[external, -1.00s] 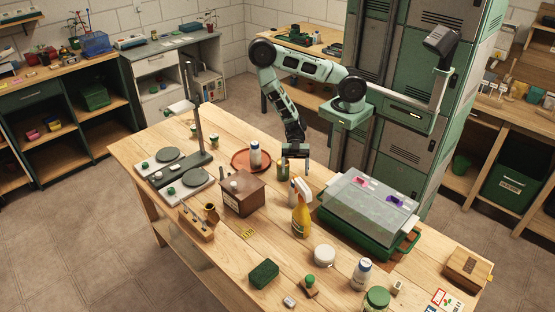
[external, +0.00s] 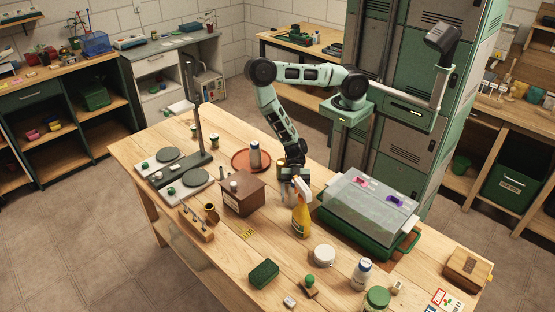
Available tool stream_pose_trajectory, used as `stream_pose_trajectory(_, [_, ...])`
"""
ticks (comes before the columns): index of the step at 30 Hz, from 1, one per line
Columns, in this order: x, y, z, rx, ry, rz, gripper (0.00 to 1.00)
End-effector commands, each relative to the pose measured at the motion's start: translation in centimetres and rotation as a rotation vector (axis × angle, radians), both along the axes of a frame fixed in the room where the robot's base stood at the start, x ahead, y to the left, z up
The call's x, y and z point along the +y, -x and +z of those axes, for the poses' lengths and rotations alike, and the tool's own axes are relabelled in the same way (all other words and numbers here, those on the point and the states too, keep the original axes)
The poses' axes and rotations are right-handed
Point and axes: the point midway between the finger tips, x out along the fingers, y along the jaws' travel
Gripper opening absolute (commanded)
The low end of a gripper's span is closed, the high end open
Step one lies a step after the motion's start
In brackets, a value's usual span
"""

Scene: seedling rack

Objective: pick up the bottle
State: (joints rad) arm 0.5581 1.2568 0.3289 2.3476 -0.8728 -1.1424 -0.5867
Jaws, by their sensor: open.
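My gripper (external: 290,183) is open and low over the table, just behind the yellow spray bottle (external: 301,219) and right of the brown box. A small pale container stands where the fingers are, mostly hidden now; I cannot tell whether the fingers are around it. The spray bottle stands upright with a white and orange head. A white bottle with a grey label (external: 255,157) stands on a terracotta saucer (external: 239,164), left of my gripper. Another white bottle with a dark label (external: 361,275) stands upright at the front right, well away from my gripper.
A brown wooden box (external: 242,198) stands close on the left. A green tray with a clear lid (external: 370,205) stands on the right. A white round jar (external: 323,255), a green sponge (external: 264,273) and a green-lidded jar (external: 376,299) are at the front.

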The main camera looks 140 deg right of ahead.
Motion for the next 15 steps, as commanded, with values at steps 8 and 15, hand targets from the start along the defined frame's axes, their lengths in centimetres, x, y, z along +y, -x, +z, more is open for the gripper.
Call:
stream_pose_trajectory(8, [-0.05, 0.01, -0.02, -0.001, 0.001, 0.0, 0.33])
stream_pose_trajectory(15, [-0.04, 0.0, 0.02, -0.001, 0.0, 0.0, 0.18])
